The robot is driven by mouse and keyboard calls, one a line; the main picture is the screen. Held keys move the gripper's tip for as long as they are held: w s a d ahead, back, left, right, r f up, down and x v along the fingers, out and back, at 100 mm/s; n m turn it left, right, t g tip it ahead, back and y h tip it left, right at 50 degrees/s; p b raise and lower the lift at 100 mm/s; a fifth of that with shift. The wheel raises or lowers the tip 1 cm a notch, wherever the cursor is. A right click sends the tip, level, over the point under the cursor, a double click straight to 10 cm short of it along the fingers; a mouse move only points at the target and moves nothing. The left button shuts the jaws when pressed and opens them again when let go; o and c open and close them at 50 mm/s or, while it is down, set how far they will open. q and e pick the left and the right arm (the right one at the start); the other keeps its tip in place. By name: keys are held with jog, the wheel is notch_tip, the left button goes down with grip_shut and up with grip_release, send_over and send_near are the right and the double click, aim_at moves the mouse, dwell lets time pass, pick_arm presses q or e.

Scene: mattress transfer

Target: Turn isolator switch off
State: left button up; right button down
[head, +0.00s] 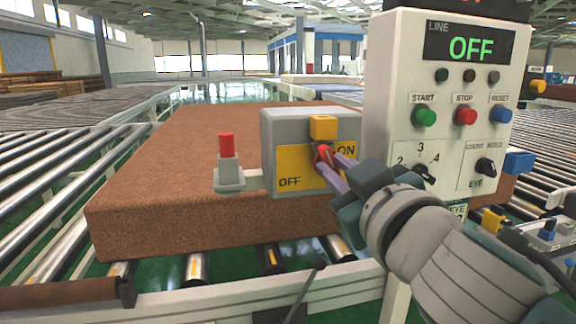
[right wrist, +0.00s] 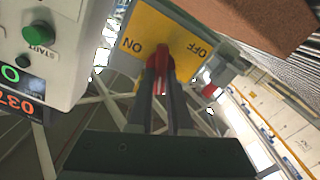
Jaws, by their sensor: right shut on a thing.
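The isolator switch (head: 285,125) is a grey box with a yellow plate marked OFF at the lower left and ON at the upper right. Its red handle (head: 323,153) sits between the two labels, nearer to ON in the head view. My right gripper (head: 332,168) is shut on this handle and partly covers it. In the right wrist view, the handle (right wrist: 161,54) shows between the fingertips (right wrist: 160,70), in front of the yellow plate (right wrist: 165,30). The handle's exact angle is hard to tell. My left gripper is not in view.
A control panel (head: 400,60) with a green "OFF" line display stands just right of the switch. A red-topped post (head: 228,160) stands to its left. A brown mattress (head: 170,170) lies behind on roller conveyors (head: 60,215). A dark lever (head: 318,265) stands below.

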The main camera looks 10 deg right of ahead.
jog(key=shift+a+f+n+p, duration=0.15)
jog(key=shift+n+p, duration=0.1)
jog(key=shift+n, duration=3)
jog(key=shift+a+f+n+p, duration=0.1)
jog(key=shift+n+p, duration=0.15)
jog(key=shift+n, duration=3)
jog(key=c, duration=0.8)
grip_release()
jog(key=shift+c, duration=0.2)
